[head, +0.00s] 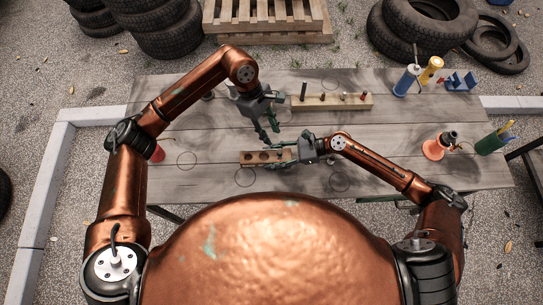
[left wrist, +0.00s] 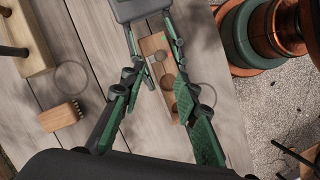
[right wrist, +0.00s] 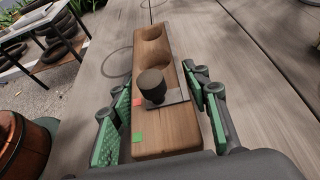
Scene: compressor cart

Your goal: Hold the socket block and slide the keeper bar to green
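The wooden socket block (head: 257,157) lies on the table near its front edge, with round sockets along its top. In the right wrist view, the keeper bar (right wrist: 177,98) is a flat metal plate with a dark knob (right wrist: 152,85), beside the red square (right wrist: 138,102). The green square (right wrist: 138,137) is nearer my right gripper and uncovered. My right gripper (head: 289,157) is open, its fingers on either side of the block's right end, with gaps showing in the right wrist view. My left gripper (head: 270,132) is open and empty, above and behind the block.
A long wooden rack (head: 345,101) with pegs stands behind the block. A blue cylinder (head: 406,82), yellow cylinder (head: 431,70) and blue bracket (head: 459,82) are at back right. An orange-red stand (head: 434,150) and green cup (head: 489,143) are at right. Table left of the block is mostly clear.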

